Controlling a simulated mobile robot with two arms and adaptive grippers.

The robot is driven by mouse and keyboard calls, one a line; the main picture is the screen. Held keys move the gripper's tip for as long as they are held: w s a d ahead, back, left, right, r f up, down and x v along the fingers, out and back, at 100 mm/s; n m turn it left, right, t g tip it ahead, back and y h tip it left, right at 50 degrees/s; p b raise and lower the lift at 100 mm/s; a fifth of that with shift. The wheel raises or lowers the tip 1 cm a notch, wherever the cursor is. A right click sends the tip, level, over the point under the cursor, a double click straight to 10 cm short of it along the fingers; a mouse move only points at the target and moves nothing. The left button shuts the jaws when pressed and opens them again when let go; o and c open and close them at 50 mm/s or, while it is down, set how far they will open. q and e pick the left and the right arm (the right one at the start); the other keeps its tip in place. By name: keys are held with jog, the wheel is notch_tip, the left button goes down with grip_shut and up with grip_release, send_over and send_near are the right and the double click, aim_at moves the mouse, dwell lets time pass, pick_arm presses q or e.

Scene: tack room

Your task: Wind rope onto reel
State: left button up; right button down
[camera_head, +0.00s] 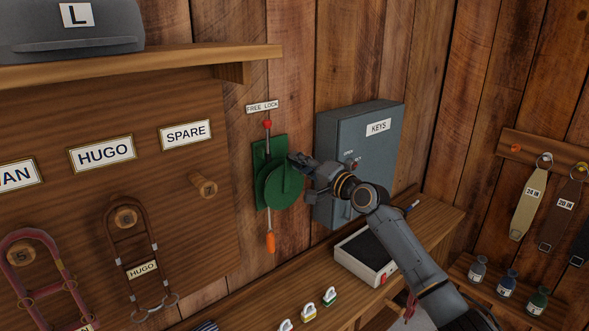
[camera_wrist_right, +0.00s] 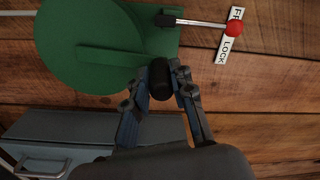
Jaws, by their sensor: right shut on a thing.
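The green reel (camera_head: 283,190) is mounted on a green plate (camera_head: 258,160) on the plank wall. A thin pale rope (camera_head: 269,220) hangs below it and ends in an orange handle (camera_head: 270,242). A lever with a red knob (camera_head: 267,125) points up to the FREE LOCK label (camera_head: 262,107); which word it marks I cannot tell. My right gripper (camera_head: 296,160) is at the reel's upper right edge. In the right wrist view, its fingers are shut on a black crank knob (camera_wrist_right: 160,80) in front of the green reel disc (camera_wrist_right: 90,45). My left gripper is out of view.
A grey KEYS cabinet (camera_head: 360,155) stands close right of the reel, behind my right arm. A pegboard (camera_head: 110,190) with hanging halters is at left, under a shelf (camera_head: 150,67). A bench below holds a white box (camera_head: 368,258) and several small padlock-like items (camera_head: 308,311).

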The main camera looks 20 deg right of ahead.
jog(key=shift+w+d+m, duration=0.25)
jog(key=shift+d+m, duration=0.5)
jog(key=shift+m, duration=0.15)
jog(key=c, duration=1.1)
grip_release()
jog(key=shift+f, duration=0.1)
jog(key=v, duration=1.2)
